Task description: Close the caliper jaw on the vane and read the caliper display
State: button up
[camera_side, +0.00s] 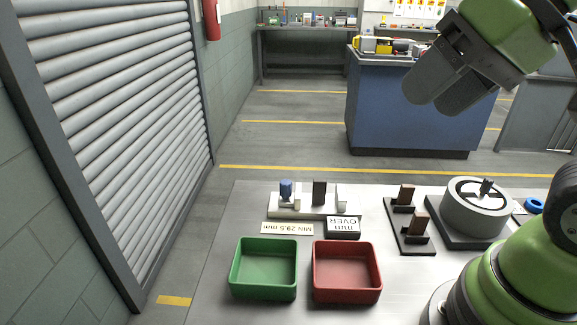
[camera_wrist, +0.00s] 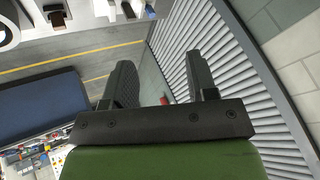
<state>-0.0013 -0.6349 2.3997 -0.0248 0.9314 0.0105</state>
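The caliper fixture has a pale base (camera_side: 300,213) at the back of the table. A dark upright vane (camera_side: 319,192) stands on it, between a blue-topped piece (camera_side: 286,189) on the left and a pale block (camera_side: 341,198) on the right. A clear gap shows between the blue-topped piece and the vane. The display (camera_side: 342,228) in front reads "OVER" and "mm"; no number is legible. My gripper (camera_side: 428,92) is high above and behind the table, far from the fixture. In the wrist view its fingers (camera_wrist: 162,85) are apart with nothing between them.
A label (camera_side: 287,228) reads "MIN 29.5 mm". A green bin (camera_side: 264,292) and a red bin (camera_side: 347,295) stand in front, both empty. To the right are a black rack (camera_side: 411,238) with two brown pieces, a round pump housing (camera_side: 472,220) and a blue ring (camera_side: 534,206).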

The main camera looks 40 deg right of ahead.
jog(key=w+g, duration=0.2)
jog(key=w, duration=0.7)
jog(key=m+g+h, duration=0.2)
jog(key=g, duration=0.3)
send_over(286, 182)
notch_tip(286, 182, down, 17)
jog(key=shift+f, duration=0.4)
jog(key=shift+f, duration=4.5)
